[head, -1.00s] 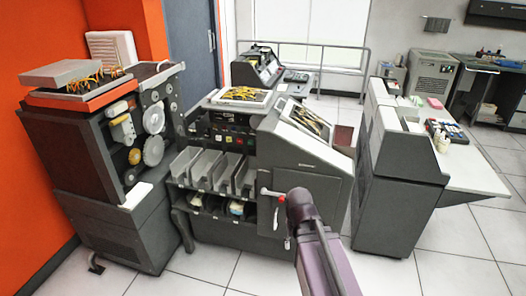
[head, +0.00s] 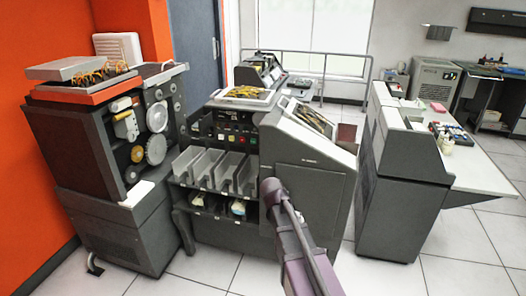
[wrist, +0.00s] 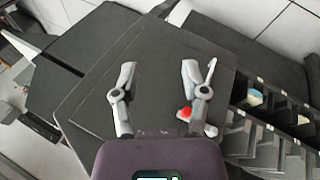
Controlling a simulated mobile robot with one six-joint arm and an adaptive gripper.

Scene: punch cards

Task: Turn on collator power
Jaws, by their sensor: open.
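The collator (head: 305,185) is the dark grey machine in the middle of the head view, with a row of grey card bins. Its dark side panel (wrist: 150,65) fills the middle of the wrist view. My gripper (wrist: 158,70) is open and empty in front of this panel, its two fingers well apart. A small red piece (wrist: 184,113) shows beside the right finger; I cannot tell whether it is a switch on the collator. In the head view my arm's end hides the fingers and the lower left part of the side panel.
A dark machine with wheels (head: 156,150) stands at the left by the orange wall. Another grey cabinet with a white table (head: 480,170) stands at the right, across a narrow gap. The tiled floor in front is clear.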

